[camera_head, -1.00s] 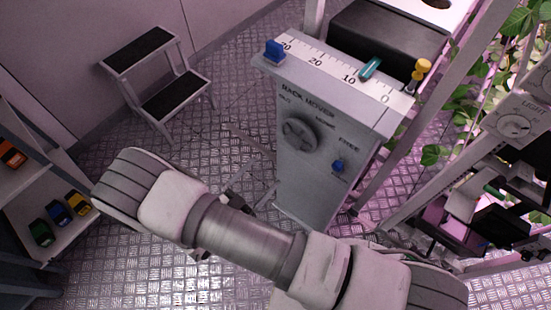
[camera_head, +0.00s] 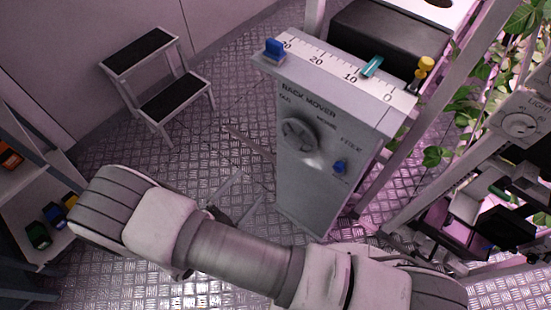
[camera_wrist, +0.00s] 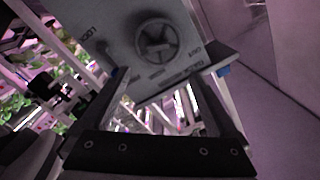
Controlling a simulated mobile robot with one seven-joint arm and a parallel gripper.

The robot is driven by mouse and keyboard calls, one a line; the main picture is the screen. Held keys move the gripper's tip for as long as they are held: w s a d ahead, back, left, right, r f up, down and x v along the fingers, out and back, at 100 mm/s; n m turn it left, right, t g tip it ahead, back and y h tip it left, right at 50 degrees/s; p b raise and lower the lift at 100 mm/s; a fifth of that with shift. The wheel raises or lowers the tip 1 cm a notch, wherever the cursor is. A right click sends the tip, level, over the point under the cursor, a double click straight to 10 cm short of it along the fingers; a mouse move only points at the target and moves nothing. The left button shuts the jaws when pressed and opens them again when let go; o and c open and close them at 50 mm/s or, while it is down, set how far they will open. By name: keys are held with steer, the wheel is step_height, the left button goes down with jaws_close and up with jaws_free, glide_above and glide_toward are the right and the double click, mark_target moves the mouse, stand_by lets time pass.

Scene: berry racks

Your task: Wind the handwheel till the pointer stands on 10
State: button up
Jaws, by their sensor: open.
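The grey rack mover cabinet (camera_head: 312,185) stands upright with a round spoked handwheel (camera_head: 299,133) on its front. A teal pointer (camera_head: 371,66) lies on the white scale (camera_head: 330,66) on top, close to the 10 mark and slightly toward the 0 side. I cannot read it exactly. In the wrist view the handwheel (camera_wrist: 156,40) shows beyond my gripper (camera_wrist: 165,85). My gripper is open, with nothing between its fingers and apart from the wheel. In the head view my arm hides most of the gripper.
A blue knob (camera_head: 339,167) sits right of the wheel. A blue block (camera_head: 274,49) and a yellow knob (camera_head: 424,70) are at the scale's ends. A step stool (camera_head: 160,85) stands left. Plant racks (camera_head: 500,120) crowd the right.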

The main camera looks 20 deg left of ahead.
steer(key=m+b, duration=0.2)
steer(key=m, duration=0.3)
steer(key=m+b, duration=1.6)
steer(key=m, duration=1.2)
glide_toward(290, 145)
steer(key=x, duration=1)
steer(key=shift+s, duration=0.1)
steer(key=c, duration=1.4)
steer(key=shift+n+p, duration=0.3)
steer(key=shift+r+p, duration=0.1)
steer(key=shift+p, duration=0.35)
